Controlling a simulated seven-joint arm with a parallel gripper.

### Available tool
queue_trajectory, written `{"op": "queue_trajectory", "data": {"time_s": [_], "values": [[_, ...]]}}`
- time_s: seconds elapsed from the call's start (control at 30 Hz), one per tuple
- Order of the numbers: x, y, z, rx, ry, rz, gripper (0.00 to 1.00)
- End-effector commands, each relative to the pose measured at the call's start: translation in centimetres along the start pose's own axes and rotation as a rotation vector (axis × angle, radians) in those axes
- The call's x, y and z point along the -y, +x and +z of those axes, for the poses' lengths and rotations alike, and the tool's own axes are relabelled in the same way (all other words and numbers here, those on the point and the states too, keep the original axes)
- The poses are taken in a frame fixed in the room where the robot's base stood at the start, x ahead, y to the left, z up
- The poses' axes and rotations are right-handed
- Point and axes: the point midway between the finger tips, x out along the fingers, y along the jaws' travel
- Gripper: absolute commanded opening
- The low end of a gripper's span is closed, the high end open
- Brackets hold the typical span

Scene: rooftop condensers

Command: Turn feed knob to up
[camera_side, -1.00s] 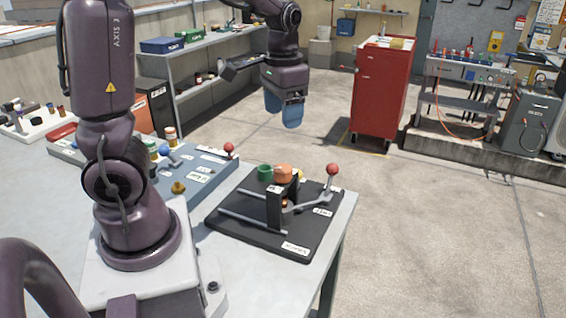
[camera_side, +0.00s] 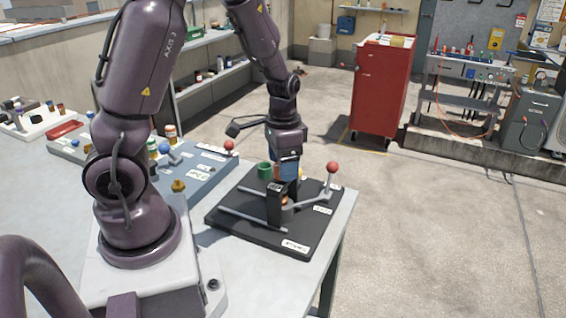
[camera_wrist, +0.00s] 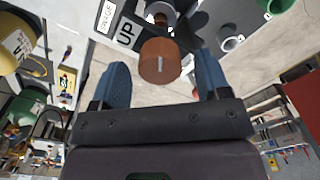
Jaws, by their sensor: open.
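A short orange-brown round knob (camera_wrist: 160,66) with a pale mark on its face stands between my blue fingers in the wrist view. I take it for the feed knob, though I cannot read its name. My gripper (camera_wrist: 161,60) is open, with one finger on each side of the knob and a visible gap on both sides. In the side view my gripper (camera_side: 288,174) points down over the black fixture board (camera_side: 262,232), and its fingers mostly cover the knob (camera_side: 278,172).
A green cup (camera_side: 264,171) stands left of my gripper. A lever with a red ball (camera_side: 332,167) rises on the right. A black upright block (camera_side: 274,205) stands in front. A grey-blue panel with knobs (camera_side: 205,178) lies to the left on the table.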

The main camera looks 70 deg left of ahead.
Motion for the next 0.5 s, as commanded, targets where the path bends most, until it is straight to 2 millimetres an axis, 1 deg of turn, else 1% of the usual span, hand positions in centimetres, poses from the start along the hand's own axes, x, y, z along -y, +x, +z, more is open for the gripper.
{"op": "queue_trajectory", "data": {"time_s": [0.1, 0.33, 0.37, 0.4, 0.47, 0.5], "values": [[0.03, 0.40, 0.01, -0.001, -0.002, 0.000, 0.69], [0.01, 0.42, 0.00, -0.001, -0.002, 0.000, 0.69], [0.01, 0.41, 0.00, -0.001, -0.001, 0.000, 0.62], [0.01, 0.41, -0.01, -0.001, -0.001, 0.000, 0.53], [0.01, 0.40, -0.01, -0.001, -0.001, 0.000, 0.40], [0.01, 0.40, -0.01, -0.001, -0.001, 0.000, 0.30]]}}
